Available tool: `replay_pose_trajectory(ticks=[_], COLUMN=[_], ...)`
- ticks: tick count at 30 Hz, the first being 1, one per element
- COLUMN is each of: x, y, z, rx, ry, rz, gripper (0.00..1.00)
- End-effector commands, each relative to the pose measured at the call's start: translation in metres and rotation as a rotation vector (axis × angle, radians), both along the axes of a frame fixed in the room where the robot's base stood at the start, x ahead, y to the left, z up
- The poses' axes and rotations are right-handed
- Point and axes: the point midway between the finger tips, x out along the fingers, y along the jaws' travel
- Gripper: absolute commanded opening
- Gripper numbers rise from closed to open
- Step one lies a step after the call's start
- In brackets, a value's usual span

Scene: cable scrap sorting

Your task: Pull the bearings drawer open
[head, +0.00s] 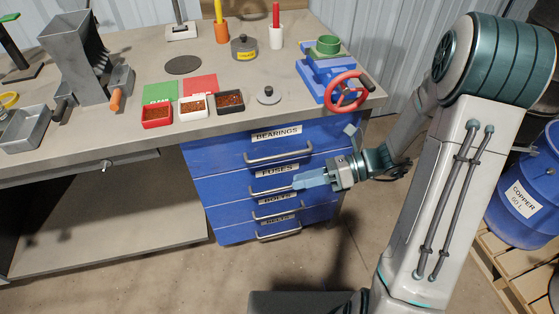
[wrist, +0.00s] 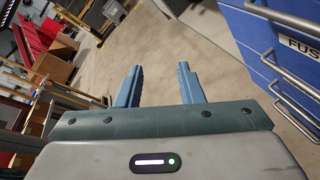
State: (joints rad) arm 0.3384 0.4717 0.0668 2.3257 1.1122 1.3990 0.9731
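The bearings drawer (head: 275,142) is the top drawer of the blue cabinet under the workbench, with a white BEARINGS label. Its grey bar handle (head: 278,157) runs across the front, and the drawer looks shut. My gripper (head: 302,181) is in front of the cabinet, lower than the bearings handle and near the fuses drawer (head: 268,183) in the head view. In the wrist view, my gripper (wrist: 160,85) has its two blue fingers apart with nothing between them. The cabinet fronts and handles are to the right there, outside the fingers.
The workbench (head: 225,125) carries small bins, a blue vise (head: 325,75) with a red wheel and a grey hopper machine (head: 80,55). A blue copper drum (head: 522,200) on a pallet stands at right. The floor before the cabinet is mostly clear.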

Motion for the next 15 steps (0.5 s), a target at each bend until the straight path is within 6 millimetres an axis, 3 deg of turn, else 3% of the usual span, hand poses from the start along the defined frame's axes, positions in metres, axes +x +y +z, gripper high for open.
replay_pose_trajectory(ticks=[1,6,12,15], x=[0.012,0.054,0.086,0.093], y=[-0.004,-0.021,-0.046,-0.054], z=[-0.023,-0.066,-0.106,-0.117], rx=[0.062,0.281,0.479,0.534], ry=[0.098,0.399,0.631,0.688], rz=[-0.082,-0.340,-0.539,-0.587], gripper=[0.34,0.34,0.34,0.34])
